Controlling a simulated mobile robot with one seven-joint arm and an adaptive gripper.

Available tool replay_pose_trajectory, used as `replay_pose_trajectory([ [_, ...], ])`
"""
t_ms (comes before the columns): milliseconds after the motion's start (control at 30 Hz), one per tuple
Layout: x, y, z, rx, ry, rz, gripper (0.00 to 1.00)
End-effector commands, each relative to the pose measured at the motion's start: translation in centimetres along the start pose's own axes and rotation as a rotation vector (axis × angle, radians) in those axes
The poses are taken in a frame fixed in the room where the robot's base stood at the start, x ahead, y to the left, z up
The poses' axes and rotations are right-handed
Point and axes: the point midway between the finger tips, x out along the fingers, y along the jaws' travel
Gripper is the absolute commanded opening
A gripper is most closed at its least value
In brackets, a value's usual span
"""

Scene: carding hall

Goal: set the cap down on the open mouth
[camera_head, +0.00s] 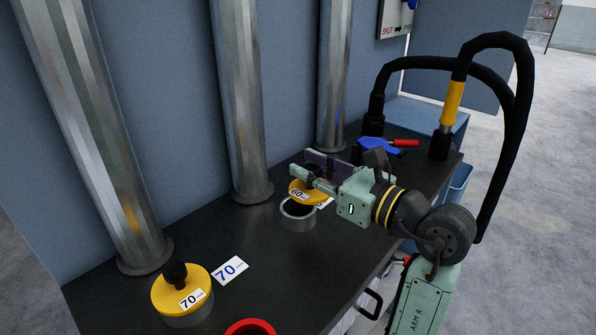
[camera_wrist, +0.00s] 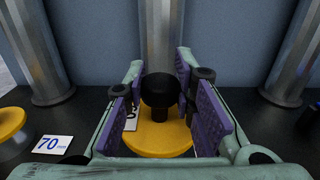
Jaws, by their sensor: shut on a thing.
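A yellow cap marked 60 (camera_head: 307,197) with a black knob hangs from my gripper (camera_head: 318,172). In the wrist view my gripper (camera_wrist: 160,105) has its purple pads on either side of the black knob (camera_wrist: 160,91), and the yellow disc (camera_wrist: 160,140) shows below them. The open mouth is a short grey metal collar (camera_head: 298,222) with a dark opening, standing on the dark bench. The cap is above the collar's back right side in the head view and looks apart from it. The collar does not show in the wrist view.
A second yellow cap marked 70 (camera_head: 182,287) sits on a collar at front left, beside a 70 card (camera_head: 230,269). Metal pipes (camera_head: 240,100) rise along the back of the bench (camera_head: 240,225). A red ring (camera_head: 250,328), a blue tool (camera_head: 378,147) and black hoses (camera_head: 522,100) are nearby.

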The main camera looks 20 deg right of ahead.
Motion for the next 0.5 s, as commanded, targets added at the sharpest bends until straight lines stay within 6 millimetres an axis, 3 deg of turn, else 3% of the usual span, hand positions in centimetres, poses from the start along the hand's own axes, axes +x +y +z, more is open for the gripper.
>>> replay_pose_trajectory([
  [100, 2.1, -0.1, 0.0, 0.002, 0.0, 0.002, 0.0],
  [200, 3.0, -0.2, -0.2, 0.001, 0.0, 0.001, 0.0],
  [500, 3.2, -0.2, -3.0, 0.005, 0.0, -0.001, 0.0],
])
